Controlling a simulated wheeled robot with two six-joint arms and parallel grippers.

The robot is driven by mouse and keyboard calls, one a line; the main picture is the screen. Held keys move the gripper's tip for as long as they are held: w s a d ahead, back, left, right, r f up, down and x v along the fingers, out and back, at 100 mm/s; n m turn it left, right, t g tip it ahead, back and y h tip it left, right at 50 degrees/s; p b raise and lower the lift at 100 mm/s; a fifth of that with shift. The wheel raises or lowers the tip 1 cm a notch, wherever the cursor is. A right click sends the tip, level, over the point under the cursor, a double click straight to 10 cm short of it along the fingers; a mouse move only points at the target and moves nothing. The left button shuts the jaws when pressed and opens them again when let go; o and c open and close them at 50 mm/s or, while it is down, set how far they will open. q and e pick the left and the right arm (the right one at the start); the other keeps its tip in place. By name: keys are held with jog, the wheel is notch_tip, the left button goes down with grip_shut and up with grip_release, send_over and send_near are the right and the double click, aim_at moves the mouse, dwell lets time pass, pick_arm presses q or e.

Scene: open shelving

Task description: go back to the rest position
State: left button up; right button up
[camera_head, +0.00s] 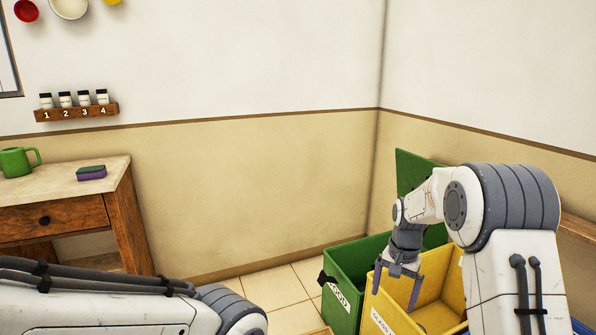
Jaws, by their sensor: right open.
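My right gripper (395,291) points down at the lower right, in front of and over the yellow bin (453,291). Its two fingers are spread apart with nothing between them.
A green bin (346,264) with a partly hidden white label stands left of the yellow bin, against the wall. A wall rack (76,112) holds several jars.

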jog(key=s+a+f+n+b, duration=0.1)
jog(key=s+a+n+b, duration=0.65)
jog(key=s+a, duration=0.95)
pick_arm(q)
notch_tip(320, 180, down, 14)
jog(key=b, duration=0.5)
pick_arm(e)
jog(key=s+a+f+n, duration=0.1)
jog(key=s+f+n, duration=0.25)
jog(key=s, duration=0.45)
jog(key=s+a+f+n, duration=0.15)
jog(key=s+n, duration=0.25)
jog(key=s, duration=0.4)
pick_arm(q)
notch_tip(320, 180, up, 38)
jog(key=p, duration=3.8)
jog(key=shift+r, duration=0.15)
pick_arm(e)
notch_tip(320, 180, up, 37)
jog(key=shift+d+r+y, duration=0.15)
jog(key=shift+d+y, duration=0.25)
jog(key=shift+d, duration=0.05)
jog(key=shift+c, duration=0.3)
